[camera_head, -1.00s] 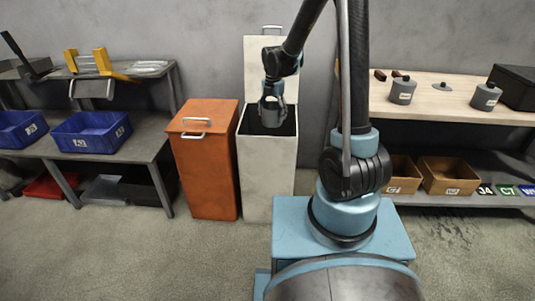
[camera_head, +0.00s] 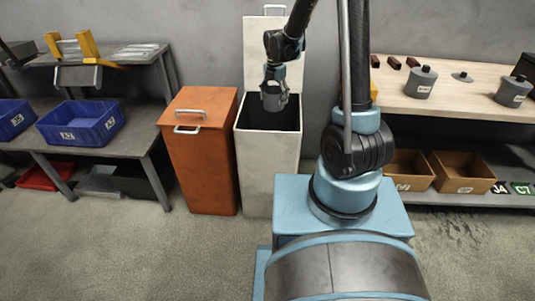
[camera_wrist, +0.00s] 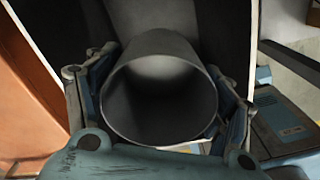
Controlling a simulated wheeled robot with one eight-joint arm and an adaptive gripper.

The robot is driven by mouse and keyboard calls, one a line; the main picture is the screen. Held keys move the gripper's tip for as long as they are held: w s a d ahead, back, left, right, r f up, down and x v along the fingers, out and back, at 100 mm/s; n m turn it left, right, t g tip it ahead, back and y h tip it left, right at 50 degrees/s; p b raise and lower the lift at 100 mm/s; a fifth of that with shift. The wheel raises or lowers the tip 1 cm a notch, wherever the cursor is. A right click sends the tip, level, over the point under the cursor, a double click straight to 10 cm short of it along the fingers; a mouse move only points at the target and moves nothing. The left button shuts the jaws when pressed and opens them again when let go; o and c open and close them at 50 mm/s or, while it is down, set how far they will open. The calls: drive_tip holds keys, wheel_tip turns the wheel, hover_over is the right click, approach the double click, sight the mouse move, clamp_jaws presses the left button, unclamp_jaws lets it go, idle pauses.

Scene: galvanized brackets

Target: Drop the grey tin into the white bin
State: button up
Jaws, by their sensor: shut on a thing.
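The grey tin (camera_head: 274,97) is an open cylinder held in my gripper (camera_head: 274,88). In the wrist view the tin (camera_wrist: 160,95) fills the middle, its open mouth toward the camera, with the fingers of my gripper (camera_wrist: 160,100) on both sides of it. The white bin (camera_head: 267,158) stands on the floor with its lid (camera_head: 257,55) raised against the wall behind. In the head view the tin appears over the rear part of the bin's dark opening; its exact height above the rim is hard to tell.
A closed orange bin (camera_head: 200,150) stands directly left of the white bin. A metal bench (camera_head: 140,140) with blue crates (camera_head: 82,122) is at the left. A wooden-topped workbench (camera_head: 445,100) with grey lidded canisters (camera_head: 421,82) is at the right.

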drive_tip(key=shift+f, duration=1.55)
drive_tip(key=o, duration=1.3)
wheel_tip(320, 180, up, 12)
drive_tip(key=shift+d, duration=0.15)
